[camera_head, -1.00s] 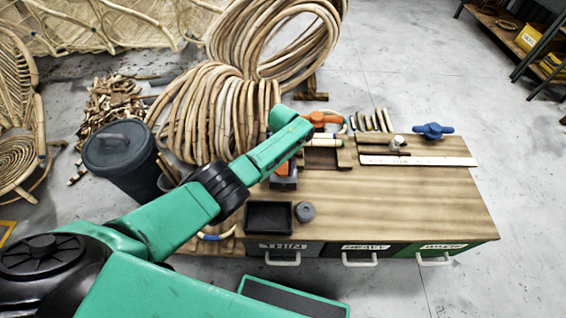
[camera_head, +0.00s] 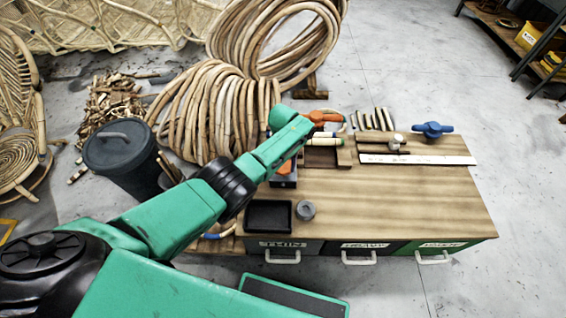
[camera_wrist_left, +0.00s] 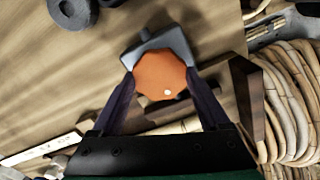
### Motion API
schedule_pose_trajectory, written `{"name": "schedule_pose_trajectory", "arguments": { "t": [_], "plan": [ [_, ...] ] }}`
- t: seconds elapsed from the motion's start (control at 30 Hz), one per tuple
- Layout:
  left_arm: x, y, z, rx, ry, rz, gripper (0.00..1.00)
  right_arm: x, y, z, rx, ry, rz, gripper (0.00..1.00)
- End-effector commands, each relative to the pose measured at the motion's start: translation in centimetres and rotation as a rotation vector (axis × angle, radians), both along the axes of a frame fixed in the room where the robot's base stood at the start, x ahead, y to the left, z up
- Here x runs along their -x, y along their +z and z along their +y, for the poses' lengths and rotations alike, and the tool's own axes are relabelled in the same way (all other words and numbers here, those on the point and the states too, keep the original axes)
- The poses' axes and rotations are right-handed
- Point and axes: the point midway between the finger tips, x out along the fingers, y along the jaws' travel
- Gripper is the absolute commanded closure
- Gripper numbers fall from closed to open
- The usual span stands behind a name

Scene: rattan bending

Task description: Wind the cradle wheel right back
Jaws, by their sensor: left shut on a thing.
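The orange, many-sided wheel (camera_wrist_left: 160,78) sits on a grey block (camera_wrist_left: 158,43) in the left wrist view, with a small pale dot on its face. My left gripper (camera_wrist_left: 159,74) has its two dark fingers shut on opposite sides of it. In the head view a sliver of the orange wheel (camera_head: 286,168) and the dark block (camera_head: 285,182) show at the bench's left side, below my green left arm. The arm hides the left fingers there. My right gripper is in neither view.
The wooden bench (camera_head: 390,205) is mostly bare at the front. A black tray (camera_head: 268,217) and a grey round piece (camera_head: 305,210) lie near its front left. Behind are an orange-handled item (camera_head: 322,117), a blue knob (camera_head: 432,130) and a white ruler (camera_head: 420,160). Rattan coils (camera_head: 205,110) stand behind left.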

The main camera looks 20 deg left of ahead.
Motion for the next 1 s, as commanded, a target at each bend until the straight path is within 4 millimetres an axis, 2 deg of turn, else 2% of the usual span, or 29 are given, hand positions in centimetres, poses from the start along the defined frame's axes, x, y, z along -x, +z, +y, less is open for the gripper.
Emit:
{"name": "schedule_pose_trajectory", "arguments": {
  "t": [0.13,0.17,0.2,0.43,0.57,0.73,0.83,1.0],
  "plan": [
    [0.0,0.0,0.0,0.0,0.002,-0.001,0.77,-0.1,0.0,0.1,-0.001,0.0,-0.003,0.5],
    [0.0,0.0,0.0,0.0,0.002,-0.001,0.1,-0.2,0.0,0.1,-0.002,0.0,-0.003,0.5],
    [0.0,0.0,0.0,0.0,0.001,-0.001,0.0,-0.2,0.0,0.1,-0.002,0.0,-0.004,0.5],
    [0.0,0.1,0.0,0.0,0.0,-0.001,0.0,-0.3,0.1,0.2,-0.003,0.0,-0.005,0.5],
    [0.0,1.0,0.0,0.001,0.0,-0.001,0.0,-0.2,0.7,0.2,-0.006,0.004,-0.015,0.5],
    [-0.1,4.3,0.0,0.001,0.0,-0.002,0.0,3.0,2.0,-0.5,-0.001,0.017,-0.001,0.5],
    [-0.1,7.5,0.0,0.001,0.001,-0.004,0.0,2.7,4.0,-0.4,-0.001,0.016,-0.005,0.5],
    [-0.1,11.9,0.0,0.002,0.001,-0.004,0.0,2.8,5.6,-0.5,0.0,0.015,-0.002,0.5]
  ]
}}
